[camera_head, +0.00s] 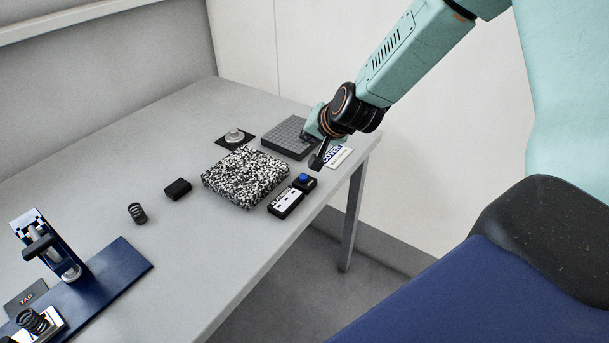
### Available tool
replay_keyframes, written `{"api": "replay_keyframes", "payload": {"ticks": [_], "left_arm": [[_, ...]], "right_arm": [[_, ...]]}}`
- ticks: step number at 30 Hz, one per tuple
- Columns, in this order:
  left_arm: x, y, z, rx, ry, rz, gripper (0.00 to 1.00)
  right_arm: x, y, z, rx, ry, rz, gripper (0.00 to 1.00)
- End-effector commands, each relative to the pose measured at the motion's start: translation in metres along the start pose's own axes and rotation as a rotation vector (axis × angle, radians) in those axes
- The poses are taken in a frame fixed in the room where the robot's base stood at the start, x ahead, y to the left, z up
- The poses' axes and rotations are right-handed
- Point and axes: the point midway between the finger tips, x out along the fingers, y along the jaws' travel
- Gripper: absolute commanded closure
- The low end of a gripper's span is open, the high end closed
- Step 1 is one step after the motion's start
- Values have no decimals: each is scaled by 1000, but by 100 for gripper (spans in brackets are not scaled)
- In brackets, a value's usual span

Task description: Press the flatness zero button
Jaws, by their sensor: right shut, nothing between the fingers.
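A blue round button (304,178) sits on a small black box at the table's front edge, beside a black and white panel (286,203). No label reading flatness zero can be made out. My right gripper (317,163) comes in from the upper right. It is shut and empty, and in the picture its tip appears just above and to the right of the blue button. I cannot tell the gap's height, but the button's top is uncovered. My left gripper is not in view.
A black-and-white speckled block (245,178) lies left of the button. Behind it are a dark gridded plate (284,138) and a black pad with a metal disc (235,136). A cover card (338,157) lies near the table's corner.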

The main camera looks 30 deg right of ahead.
Motion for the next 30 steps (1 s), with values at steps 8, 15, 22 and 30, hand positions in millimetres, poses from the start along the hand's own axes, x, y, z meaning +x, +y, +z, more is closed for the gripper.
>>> {"api": "replay_keyframes", "payload": {"ticks": [8, 15, 22, 30], "left_arm": [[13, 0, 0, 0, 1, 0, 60], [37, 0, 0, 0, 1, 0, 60], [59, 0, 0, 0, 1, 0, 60], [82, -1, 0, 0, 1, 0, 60]], "right_arm": [[11, 6, 6, -4, -2, -1, 100], [29, 18, 17, -6, -2, -2, 100], [45, 29, 28, -5, -2, -2, 100], [62, 42, 41, -4, -2, -1, 100]]}}
